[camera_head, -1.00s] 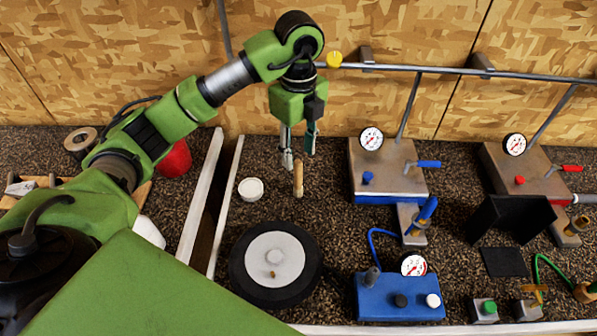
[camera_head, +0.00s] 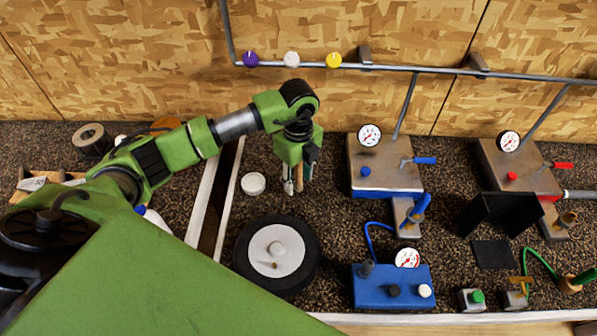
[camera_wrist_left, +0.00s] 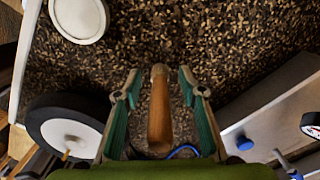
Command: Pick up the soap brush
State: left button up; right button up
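The soap brush shows as a slim wooden handle (camera_head: 299,178) on the speckled bench, right of a small white round dish (camera_head: 253,184). In the left wrist view the handle (camera_wrist_left: 160,118) lies between the two fingers, with gaps on both sides. I cannot make out its bristles. My left gripper (camera_head: 298,184) is pointing down around the handle. Its green-padded fingers (camera_wrist_left: 158,76) are open and apart from the wood. My right gripper is not in view.
A black wheel with a white centre (camera_head: 276,251) lies in front of the brush. A metal gauge block (camera_head: 383,165) stands to the right, and a blue gauge box (camera_head: 394,288) front right. A white divider rail (camera_head: 229,194) runs left of the dish. A pipe with coloured knobs crosses the back wall.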

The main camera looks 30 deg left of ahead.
pick_arm(q)
jog(key=c, duration=1)
grip_shut()
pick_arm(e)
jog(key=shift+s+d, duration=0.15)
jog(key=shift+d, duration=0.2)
pick_arm(q)
jog(key=shift+r, duration=0.1)
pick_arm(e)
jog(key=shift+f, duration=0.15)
